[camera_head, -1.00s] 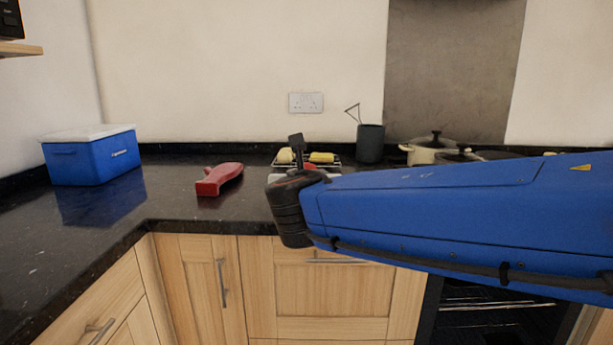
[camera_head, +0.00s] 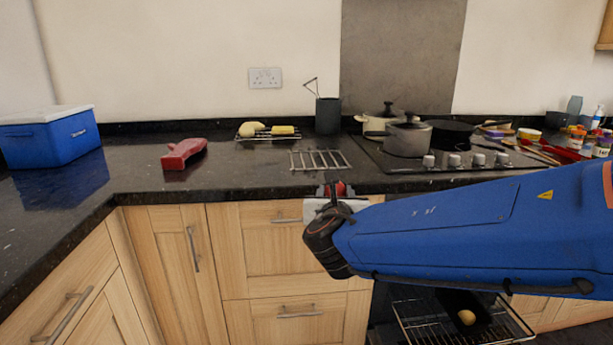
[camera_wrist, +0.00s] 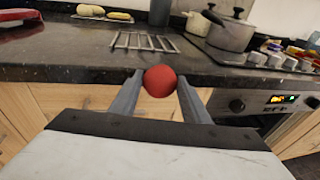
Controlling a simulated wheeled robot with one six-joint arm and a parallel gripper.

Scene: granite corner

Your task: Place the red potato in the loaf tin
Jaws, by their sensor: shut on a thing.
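The red potato (camera_wrist: 160,81) is a round red ball between my fingertips in the wrist view. My gripper (camera_wrist: 160,88) is shut on it, in front of the worktop's front edge. In the head view my gripper (camera_head: 337,190) points away from me, and a bit of the red potato (camera_head: 341,188) shows between the fingers. A dark, narrow tin, which looks like the loaf tin (camera_head: 448,296), sits on the oven rack low at the right, below my arm. A yellowish round thing (camera_head: 466,317) is in it. My arm hides part of the oven.
An empty wire rack (camera_head: 320,160) lies on the worktop beyond my gripper. A second rack (camera_head: 268,133) holds yellow items. A red oven glove (camera_head: 184,153) and a blue box (camera_head: 48,138) are at left. Pots (camera_head: 407,138) stand on the hob. The oven rack (camera_head: 500,330) sticks out below.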

